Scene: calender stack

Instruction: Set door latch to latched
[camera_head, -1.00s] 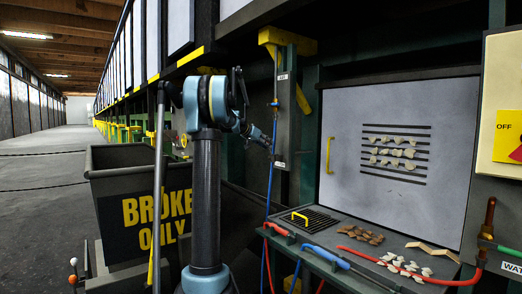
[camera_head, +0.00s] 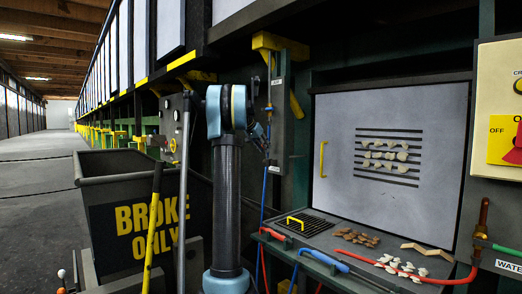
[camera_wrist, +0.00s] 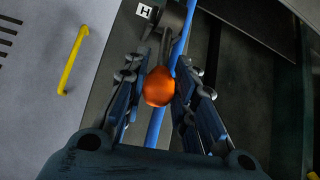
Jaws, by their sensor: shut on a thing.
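The pale grey door (camera_head: 335,115) is closed flat in its frame in the head view, with a yellow handle (camera_head: 322,158) on its left side. The handle also shows at the upper left of the wrist view (camera_wrist: 74,60). In that view my gripper (camera_wrist: 167,76) has its fingers on either side of an orange ball knob (camera_wrist: 158,87) and is shut on it. The knob sits at the end of a dark lever (camera_wrist: 170,40). I cannot tell whether this lever is the door latch. In the head view my arm mostly hides the gripper.
A blue hose (camera_wrist: 183,42) runs close by the knob. A shelf below the door carries a drain grate (camera_head: 302,222), brown pieces (camera_head: 356,237), pale scraps (camera_head: 402,268) and hoses. A dark bin marked "BROKE ONLY" (camera_head: 130,180) stands at the left. The aisle beyond is clear.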

